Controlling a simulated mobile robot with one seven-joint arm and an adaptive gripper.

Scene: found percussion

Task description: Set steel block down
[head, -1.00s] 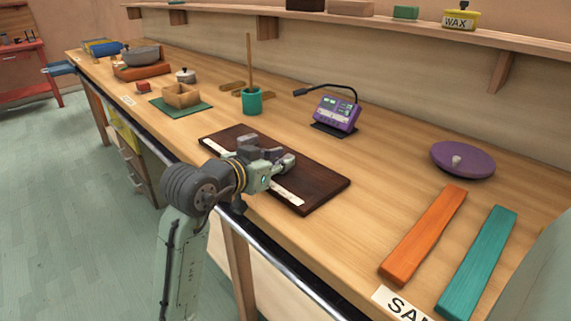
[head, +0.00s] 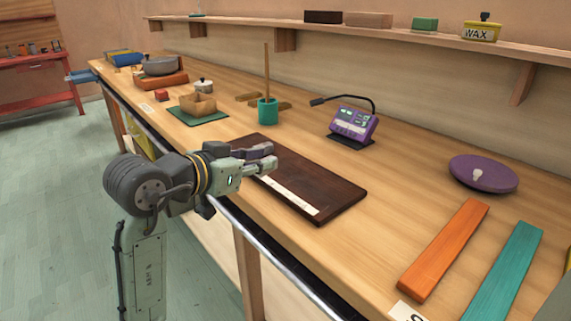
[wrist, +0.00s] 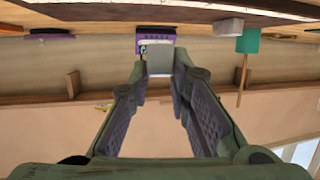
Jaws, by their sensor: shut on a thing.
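My gripper (head: 268,158) is held level over the front left part of the dark board (head: 325,190), and its fingers point right. In the wrist view my gripper (wrist: 160,70) is shut on a small grey block (wrist: 160,60), which looks like the steel block, pinched at the fingertips. I see no contact between the held block and the board.
A second pale grey block (wrist: 228,27) shows near the teal cup (wrist: 248,40). A purple device (head: 353,123) stands behind the board. A purple disc (head: 483,173), an orange bar (head: 443,250) and a teal bar (head: 506,275) lie to the right. The board's right half is clear.

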